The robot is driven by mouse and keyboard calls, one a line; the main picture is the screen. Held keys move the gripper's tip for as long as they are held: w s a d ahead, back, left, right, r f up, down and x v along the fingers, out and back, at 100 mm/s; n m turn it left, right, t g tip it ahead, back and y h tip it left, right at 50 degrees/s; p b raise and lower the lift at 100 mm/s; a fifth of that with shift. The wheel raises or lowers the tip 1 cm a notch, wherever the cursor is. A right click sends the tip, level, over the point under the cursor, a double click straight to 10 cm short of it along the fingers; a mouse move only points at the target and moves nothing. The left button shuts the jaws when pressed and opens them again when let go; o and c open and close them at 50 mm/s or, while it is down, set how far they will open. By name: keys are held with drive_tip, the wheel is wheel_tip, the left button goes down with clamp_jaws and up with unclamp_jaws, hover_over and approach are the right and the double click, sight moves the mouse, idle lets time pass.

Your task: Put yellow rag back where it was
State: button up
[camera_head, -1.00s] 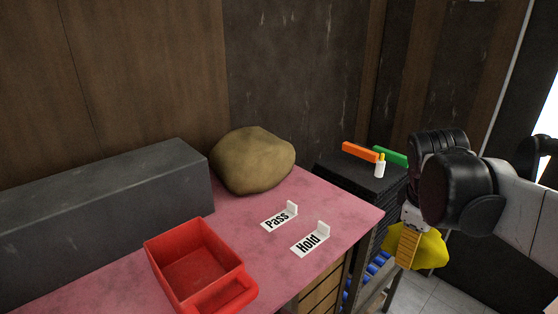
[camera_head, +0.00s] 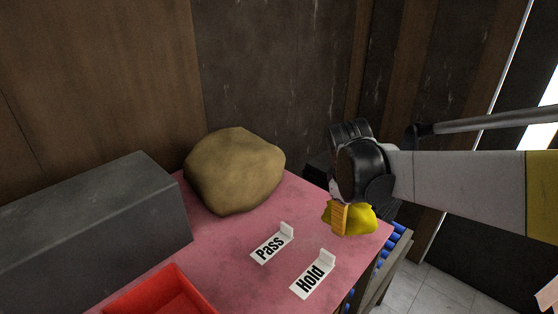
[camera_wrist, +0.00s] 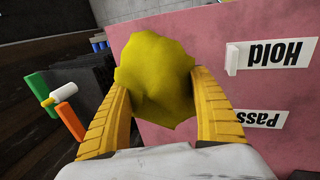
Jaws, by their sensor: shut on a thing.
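The yellow rag (camera_head: 358,219) is a crumpled lump held in my gripper (camera_head: 343,217). In the head view it shows in front of the right end of the pink table. In the wrist view the rag (camera_wrist: 155,82) sits between the two ridged orange-yellow fingers of my gripper (camera_wrist: 158,105), which are shut on it. The pink table top (camera_wrist: 215,60) lies behind and below the rag there. I cannot tell how high the rag is above it. Part of the rag is hidden by a finger.
White "Pass" (camera_head: 272,246) and "Hold" (camera_head: 313,280) signs stand on the pink table (camera_head: 225,240). A large tan lump (camera_head: 235,170), a grey block (camera_head: 90,225) and a red bin (camera_head: 165,295) are also there. A dark stack (camera_wrist: 88,75) with orange (camera_wrist: 70,121) and green (camera_wrist: 38,86) items stands beside the table.

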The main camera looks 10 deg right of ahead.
drive_tip(key=shift+w+a+f, duration=0.6)
drive_tip(key=shift+w, duration=0.15)
drive_tip(key=shift+w+a+f, duration=0.1)
drive_tip(key=shift+f, duration=0.2)
wheel_tip(320, 180, down, 4)
drive_tip(key=shift+r+p, duration=0.2)
drive_tip(key=shift+p, duration=0.1)
drive_tip(key=o, duration=1)
drive_tip(key=shift+f, duration=0.1)
